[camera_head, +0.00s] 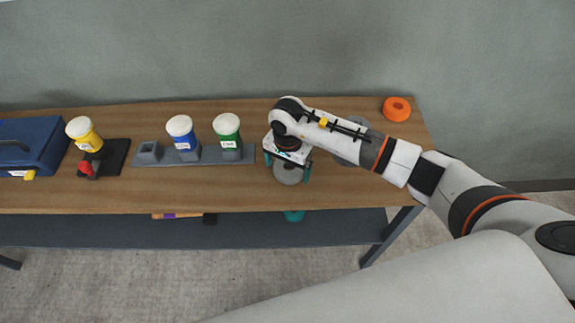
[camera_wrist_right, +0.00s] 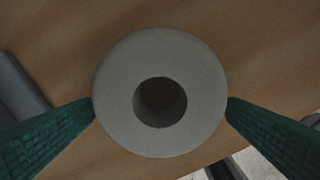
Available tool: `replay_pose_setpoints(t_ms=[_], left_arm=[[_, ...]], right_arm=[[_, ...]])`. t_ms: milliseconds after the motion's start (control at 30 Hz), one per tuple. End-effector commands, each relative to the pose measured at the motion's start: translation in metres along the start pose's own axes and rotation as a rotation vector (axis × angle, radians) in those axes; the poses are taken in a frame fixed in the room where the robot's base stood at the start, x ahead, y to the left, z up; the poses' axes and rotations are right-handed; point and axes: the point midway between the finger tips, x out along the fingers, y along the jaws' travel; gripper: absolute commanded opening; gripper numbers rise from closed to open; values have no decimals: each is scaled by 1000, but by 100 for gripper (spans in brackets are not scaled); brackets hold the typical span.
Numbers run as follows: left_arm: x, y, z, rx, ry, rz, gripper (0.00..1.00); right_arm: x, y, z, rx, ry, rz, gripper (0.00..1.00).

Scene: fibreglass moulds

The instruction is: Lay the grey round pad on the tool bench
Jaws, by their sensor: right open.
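The grey round pad is a thick ring with a dark hole in the middle; it fills the centre of the right wrist view (camera_wrist_right: 160,50). In the head view the grey pad (camera_head: 288,176) shows under my right gripper (camera_head: 288,168), over the wooden tool bench (camera_head: 90,195). The gripper points down and is open, with one teal finger on each side of the pad. In the wrist view the fingertips are at or very near its rim; I cannot tell whether they touch. My left gripper is not in view.
A grey holder (camera_head: 210,157) with a blue-labelled jar (camera_head: 182,132) and a green-labelled jar (camera_head: 227,131) stands left of the gripper. Farther left are a yellow jar (camera_head: 84,133) and a blue case (camera_head: 30,145). An orange ring (camera_head: 396,108) lies at the back right. Another grey disc (camera_head: 350,153) is partly behind my arm.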

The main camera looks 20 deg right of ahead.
Motion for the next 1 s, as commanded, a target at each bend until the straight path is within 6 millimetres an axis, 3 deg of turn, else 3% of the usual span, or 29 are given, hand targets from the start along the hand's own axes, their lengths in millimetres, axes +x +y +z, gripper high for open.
replay_pose_setpoints(t_ms=[600, 1000], left_arm=[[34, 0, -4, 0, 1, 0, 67], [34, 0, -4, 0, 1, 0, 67]], right_arm=[[-110, 0, 1, 0, -2, 2, 95], [-122, 0, 0, 0, 0, 0, 95]])
